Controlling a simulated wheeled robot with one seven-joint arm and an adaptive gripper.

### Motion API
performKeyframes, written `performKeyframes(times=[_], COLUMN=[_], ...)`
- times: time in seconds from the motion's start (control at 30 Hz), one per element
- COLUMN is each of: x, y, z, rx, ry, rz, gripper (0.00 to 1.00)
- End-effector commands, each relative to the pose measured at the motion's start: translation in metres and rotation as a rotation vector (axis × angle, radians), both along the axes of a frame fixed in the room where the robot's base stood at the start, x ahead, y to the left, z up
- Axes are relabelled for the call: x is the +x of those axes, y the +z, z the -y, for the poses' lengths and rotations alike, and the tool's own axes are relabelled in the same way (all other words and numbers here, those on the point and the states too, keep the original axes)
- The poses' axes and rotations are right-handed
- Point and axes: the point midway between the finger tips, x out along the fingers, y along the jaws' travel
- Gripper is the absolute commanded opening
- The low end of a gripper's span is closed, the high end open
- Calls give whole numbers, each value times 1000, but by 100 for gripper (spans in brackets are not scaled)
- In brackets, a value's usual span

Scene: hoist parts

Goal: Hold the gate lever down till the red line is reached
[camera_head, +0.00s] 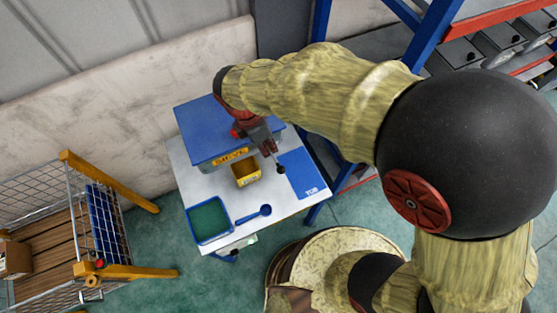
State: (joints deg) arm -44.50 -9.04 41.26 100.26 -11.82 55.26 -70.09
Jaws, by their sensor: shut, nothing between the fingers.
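A blue box-shaped dispenser (205,125) with a yellow label stands at the back of a white table. A small yellow bin (247,174) sits in front of it, below the label; its contents are too small to make out. A black knob (281,169), seemingly the end of the gate lever, shows at the dispenser's right front. My gripper (269,149) is shut and empty, pointing down just above and left of the knob. I cannot tell whether it touches the lever. The red line cannot be made out, and my arm hides part of the dispenser.
A blue tray with a green inside (190,233) and a blue scoop (253,214) lie on the white table's (185,180) front. A blue mat (303,178) lies at right. A wire cage cart (70,215) stands left; blue racking (322,25) stands behind right.

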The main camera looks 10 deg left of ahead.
Motion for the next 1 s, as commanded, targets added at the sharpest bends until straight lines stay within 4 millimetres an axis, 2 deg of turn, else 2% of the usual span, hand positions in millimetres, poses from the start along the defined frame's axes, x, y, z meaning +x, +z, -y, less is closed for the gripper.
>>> performKeyframes(times=[0.33, 0.47, 1.0], x=[0, 0, 4], y=[-2, -11, -107], z=[0, 3, 23], rx=[0, -1, -1], ry=[1, 0, 0], rz=[0, 0, 0], gripper=[0, 0, 0])
